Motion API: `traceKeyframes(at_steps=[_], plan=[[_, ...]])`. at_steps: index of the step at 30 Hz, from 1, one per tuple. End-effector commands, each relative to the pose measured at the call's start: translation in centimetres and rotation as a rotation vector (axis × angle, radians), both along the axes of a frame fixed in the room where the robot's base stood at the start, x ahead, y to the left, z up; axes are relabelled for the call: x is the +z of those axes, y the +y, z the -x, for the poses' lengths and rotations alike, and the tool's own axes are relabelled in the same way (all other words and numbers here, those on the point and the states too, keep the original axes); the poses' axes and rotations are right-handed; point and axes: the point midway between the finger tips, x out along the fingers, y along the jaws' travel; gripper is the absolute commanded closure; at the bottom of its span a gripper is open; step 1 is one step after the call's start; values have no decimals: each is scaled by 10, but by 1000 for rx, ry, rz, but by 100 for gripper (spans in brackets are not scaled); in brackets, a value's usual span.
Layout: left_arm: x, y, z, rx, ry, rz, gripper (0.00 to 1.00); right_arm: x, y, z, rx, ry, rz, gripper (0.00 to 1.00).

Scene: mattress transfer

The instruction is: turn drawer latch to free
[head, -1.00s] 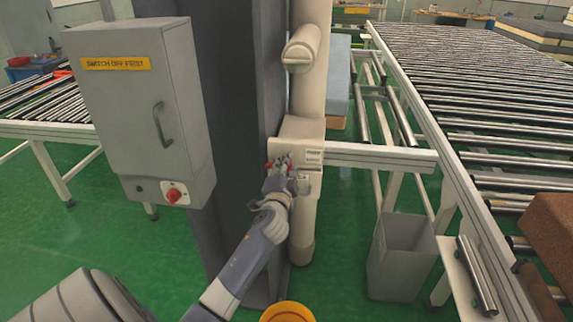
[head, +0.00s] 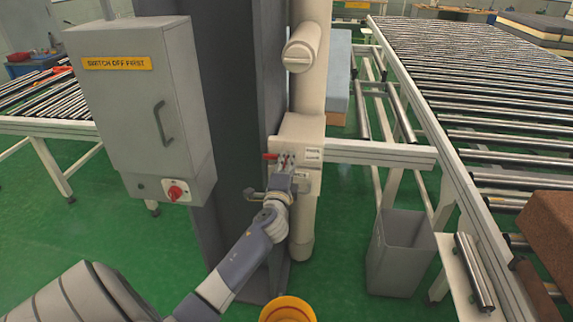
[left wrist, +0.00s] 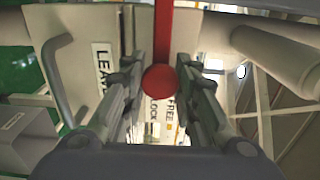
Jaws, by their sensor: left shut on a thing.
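The drawer latch is a red lever with a round red knob. In the head view the red latch (head: 271,156) shows on the cream box (head: 300,130) on the column, at the left of my fingertips. In the left wrist view the latch (left wrist: 161,82) runs down from the top edge, and its knob lies between my fingers. My left gripper (head: 285,160) is shut on the latch; its fingers also show in the left wrist view (left wrist: 160,90). Labels reading FREE (left wrist: 170,108) and LOCK lie behind the knob, partly hidden. My right gripper is not in view.
A grey bar handle (left wrist: 60,80) stands beside the latch. A grey switch cabinet (head: 140,100) with a red knob hangs to the left. A roller conveyor (head: 480,100) fills the right. A grey bin (head: 398,255) and a yellow bucket (head: 288,309) stand on the floor.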

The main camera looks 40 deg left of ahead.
Motion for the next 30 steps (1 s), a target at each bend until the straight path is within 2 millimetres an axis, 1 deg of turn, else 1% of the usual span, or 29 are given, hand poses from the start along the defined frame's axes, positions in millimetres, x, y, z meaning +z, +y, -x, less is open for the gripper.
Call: traceKeyframes(at_steps=[1, 8, 9, 11, 18, 21, 23, 26, 30], plan=[[6, 3, 0, 5, -6, -10, 100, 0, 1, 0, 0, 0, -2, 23], [6, 3, 0, 5, -7, -10, 100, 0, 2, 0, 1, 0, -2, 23], [6, 3, 0, 5, -7, -10, 64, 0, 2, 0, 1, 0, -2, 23], [6, 3, 0, 5, -7, -9, 51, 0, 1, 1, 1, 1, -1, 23], [3, 2, 0, 3, -3, -4, 51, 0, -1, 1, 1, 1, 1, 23], [2, 1, 1, 2, -3, -3, 51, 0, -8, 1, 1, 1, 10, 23], [2, -1, 2, 1, -2, -2, 51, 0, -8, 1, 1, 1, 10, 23], [1, -6, 10, 0, -2, -2, 51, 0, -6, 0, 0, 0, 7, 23], [1, -17, 30, 2, -1, -2, 51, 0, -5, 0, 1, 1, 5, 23]])
